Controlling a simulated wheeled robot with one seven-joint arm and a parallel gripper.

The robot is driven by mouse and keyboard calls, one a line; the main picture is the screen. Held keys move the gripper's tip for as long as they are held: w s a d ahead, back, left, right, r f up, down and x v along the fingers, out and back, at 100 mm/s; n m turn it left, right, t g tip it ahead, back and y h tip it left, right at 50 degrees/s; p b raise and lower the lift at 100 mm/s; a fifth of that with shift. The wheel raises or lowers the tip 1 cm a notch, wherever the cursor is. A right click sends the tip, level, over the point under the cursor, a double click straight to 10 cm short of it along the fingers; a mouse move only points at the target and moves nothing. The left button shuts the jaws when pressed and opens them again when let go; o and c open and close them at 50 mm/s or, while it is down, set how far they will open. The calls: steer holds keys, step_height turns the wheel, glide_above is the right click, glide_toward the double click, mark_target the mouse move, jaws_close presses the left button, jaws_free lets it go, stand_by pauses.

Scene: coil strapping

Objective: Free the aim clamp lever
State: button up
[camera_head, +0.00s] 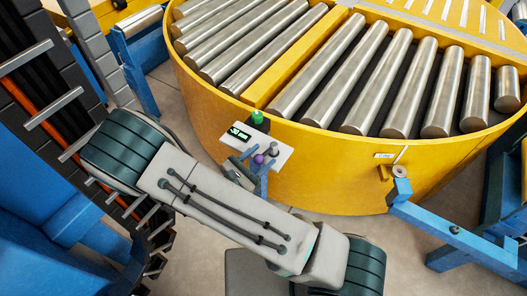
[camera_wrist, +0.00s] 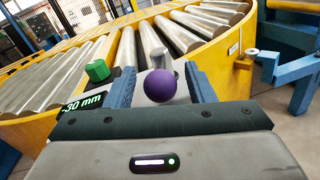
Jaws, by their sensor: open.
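A small control panel (camera_head: 284,157) sits on the side of the yellow turntable. It carries a purple ball knob (camera_head: 258,159), a grey lever or post (camera_head: 272,150), a green knob (camera_head: 257,117) and a display (camera_head: 239,134). No label shows which control is the aim clamp lever. My gripper (camera_head: 250,172) is open at the panel. The display there reads -30 mm (camera_wrist: 82,103). The ball's stem is hidden.
The yellow turntable (camera_head: 330,190) with steel rollers (camera_head: 320,70) fills the back. A blue frame arm with a grey roller (camera_head: 400,171) stands at the right by a small yellow bracket (camera_head: 385,172). A chain conveyor (camera_head: 40,110) stands at the left. Bare floor shows at lower right.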

steer(key=shift+x, duration=0.8)
jaws_close()
